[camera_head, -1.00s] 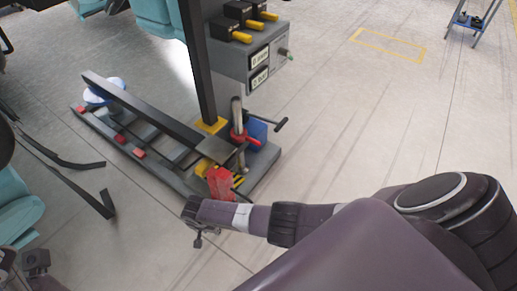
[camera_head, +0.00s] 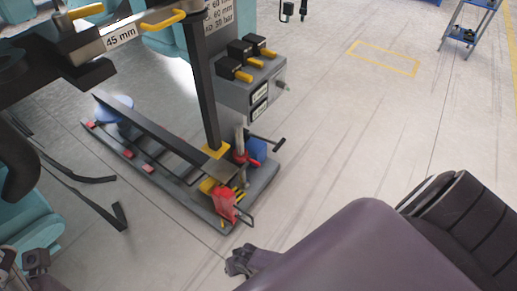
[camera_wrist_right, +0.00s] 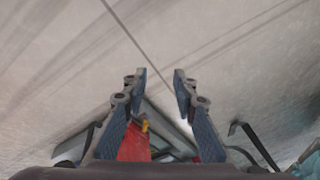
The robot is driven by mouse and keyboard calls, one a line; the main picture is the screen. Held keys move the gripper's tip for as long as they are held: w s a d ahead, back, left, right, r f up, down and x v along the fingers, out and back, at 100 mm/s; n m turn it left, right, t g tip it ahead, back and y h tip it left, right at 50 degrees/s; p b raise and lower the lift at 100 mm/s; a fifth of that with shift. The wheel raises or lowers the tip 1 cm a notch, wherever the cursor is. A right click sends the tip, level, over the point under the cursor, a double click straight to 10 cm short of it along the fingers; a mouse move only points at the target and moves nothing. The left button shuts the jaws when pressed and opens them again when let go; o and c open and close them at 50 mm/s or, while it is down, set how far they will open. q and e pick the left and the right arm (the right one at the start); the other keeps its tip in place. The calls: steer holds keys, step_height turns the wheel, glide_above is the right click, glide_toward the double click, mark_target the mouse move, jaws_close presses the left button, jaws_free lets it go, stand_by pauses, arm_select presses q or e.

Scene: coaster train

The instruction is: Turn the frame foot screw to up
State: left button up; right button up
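The floor-standing frame has a long dark base (camera_head: 262,183) in the head view. At its near end is a red part (camera_head: 225,204) with a dark bent handle beside it. Another red fitting (camera_head: 243,159) sits by the post, with a dark bar handle to its right. I cannot tell for sure which is the foot screw. My right gripper (camera_head: 238,262) is below the red part, apart from it. In the right wrist view its fingers (camera_wrist_right: 158,80) are spread with nothing between the tips; red (camera_wrist_right: 133,146) shows behind the left finger. A grey piece of my left arm shows at lower left, unclear.
A grey box (camera_head: 252,90) with black and yellow levers is on the frame. A plate marked 45 mm (camera_head: 121,37) hangs at upper left. Dark bent bars (camera_head: 95,205) lie left of the base. A blue trolley (camera_head: 466,32) stands far right. The floor between is clear.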

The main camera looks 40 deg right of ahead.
steer(key=s+d+r+n+p, duration=0.1)
steer(key=s+d+r+p, duration=0.1)
steer(key=s+p, duration=0.1)
steer(key=s+d+r+n+t+p, duration=0.1)
steer(key=s+d+r+n+p, duration=0.1)
steer(key=s, duration=0.4)
steer(key=shift+s+d+r+p, duration=0.25)
steer(key=shift+r+p, duration=0.15)
steer(key=shift+p, duration=0.5)
